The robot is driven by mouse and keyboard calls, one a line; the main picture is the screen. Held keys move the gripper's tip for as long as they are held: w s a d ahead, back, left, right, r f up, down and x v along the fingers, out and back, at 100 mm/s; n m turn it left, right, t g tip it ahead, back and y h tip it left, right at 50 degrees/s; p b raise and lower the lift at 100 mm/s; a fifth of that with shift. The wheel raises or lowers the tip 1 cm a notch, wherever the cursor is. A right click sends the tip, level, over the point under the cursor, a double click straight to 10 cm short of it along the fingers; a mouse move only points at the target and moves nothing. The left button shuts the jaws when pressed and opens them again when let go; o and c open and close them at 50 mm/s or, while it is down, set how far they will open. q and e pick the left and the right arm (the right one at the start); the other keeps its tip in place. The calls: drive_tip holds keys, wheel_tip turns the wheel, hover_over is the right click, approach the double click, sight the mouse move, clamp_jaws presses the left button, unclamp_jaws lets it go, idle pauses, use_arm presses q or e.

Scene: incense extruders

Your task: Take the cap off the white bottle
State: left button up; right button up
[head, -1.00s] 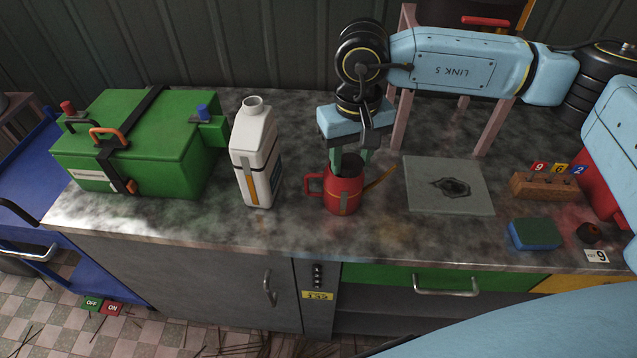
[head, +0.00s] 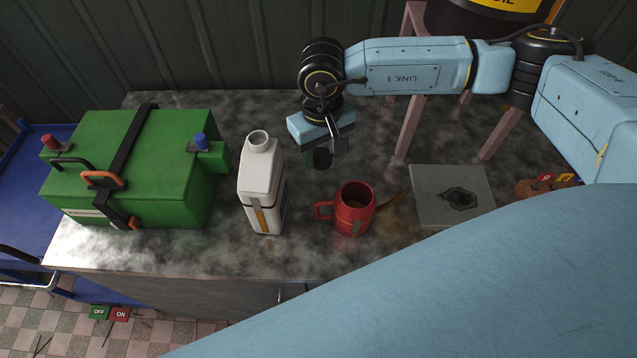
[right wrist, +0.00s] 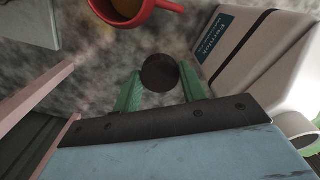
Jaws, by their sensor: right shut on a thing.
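The white bottle (head: 262,180) stands upright on the worktop, its neck (head: 258,141) open with no cap on it. It also shows at the right of the right wrist view (right wrist: 255,55), with its open neck in the lower right corner. My right gripper (head: 322,158) is to the right of the bottle, above and behind the red mug. It is shut on a dark round cap, which shows between the green fingertips in the right wrist view (right wrist: 160,73). The cap is apart from the bottle. My left gripper is not in view.
The red mug (head: 355,215), brownish inside, stands right of the bottle. A green box (head: 140,165) with a black strap is at the left. A grey slab (head: 440,190) with a dark hole lies at the right. My arm covers the front right of the worktop.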

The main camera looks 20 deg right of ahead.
drive_tip(key=b, duration=0.2)
approach(321, 197)
wheel_tip(321, 197, down, 2)
drive_tip(key=shift+f+b, duration=0.1)
drive_tip(key=shift+b, duration=0.9)
drive_tip(key=shift+f, duration=0.1)
drive_tip(key=shift+f+b, duration=0.3)
drive_tip(key=shift+f, duration=0.05)
wheel_tip(321, 197, down, 4)
drive_tip(key=shift+r+b, duration=0.2)
drive_tip(key=shift+b, duration=0.9)
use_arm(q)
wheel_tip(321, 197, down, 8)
